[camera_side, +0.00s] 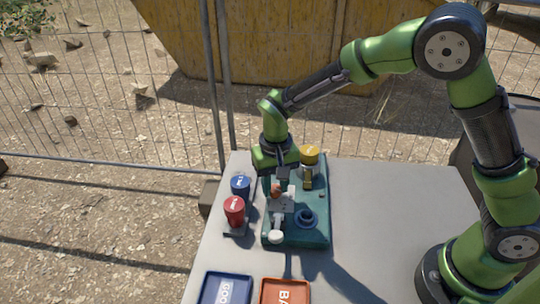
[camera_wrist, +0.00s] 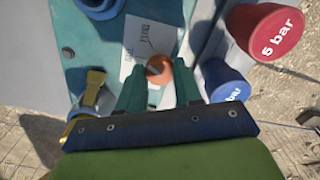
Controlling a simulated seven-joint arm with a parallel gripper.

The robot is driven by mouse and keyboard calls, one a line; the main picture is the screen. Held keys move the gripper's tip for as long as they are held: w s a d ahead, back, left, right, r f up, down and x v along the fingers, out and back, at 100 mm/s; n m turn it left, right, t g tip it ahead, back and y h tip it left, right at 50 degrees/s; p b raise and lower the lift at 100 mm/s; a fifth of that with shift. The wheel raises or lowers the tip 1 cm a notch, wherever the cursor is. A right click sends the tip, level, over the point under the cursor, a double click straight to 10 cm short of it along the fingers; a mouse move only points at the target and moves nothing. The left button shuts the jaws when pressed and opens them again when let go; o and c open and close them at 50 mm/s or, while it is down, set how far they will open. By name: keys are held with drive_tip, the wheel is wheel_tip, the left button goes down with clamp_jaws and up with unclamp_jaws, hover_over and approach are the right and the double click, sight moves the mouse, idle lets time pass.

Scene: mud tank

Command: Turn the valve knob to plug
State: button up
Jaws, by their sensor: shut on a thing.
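An orange-brown round knob (camera_wrist: 158,70) shows between my gripper's fingertips in the wrist view. It also shows in the side view (camera_side: 276,190), on the teal panel (camera_side: 318,225). I take it to be the valve knob. My gripper (camera_wrist: 160,78) reaches down over the panel with its two green fingers on either side of the knob, shut on it. A white card (camera_wrist: 140,45) with handwriting lies beside the knob; one word looks like "PLUG", and the rest is hard to read. The fingers hide part of the knob and the card.
A red cup marked "5 bar" (camera_wrist: 268,32) and a blue cup marked "bar" (camera_wrist: 226,82) stand beside the panel. A yellow-topped fitting (camera_side: 309,155) and a blue ring fitting (camera_side: 306,217) are on it. Blue (camera_side: 207,290) and orange (camera_side: 307,285) trays lie in front.

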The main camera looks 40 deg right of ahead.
sight(275, 188)
drive_tip(key=shift+m, duration=2.2)
drive_tip(key=o, duration=1)
drive_tip(key=shift+o, duration=0.2)
wheel_tip(275, 188, up, 17)
drive_tip(key=shift+f, duration=0.1)
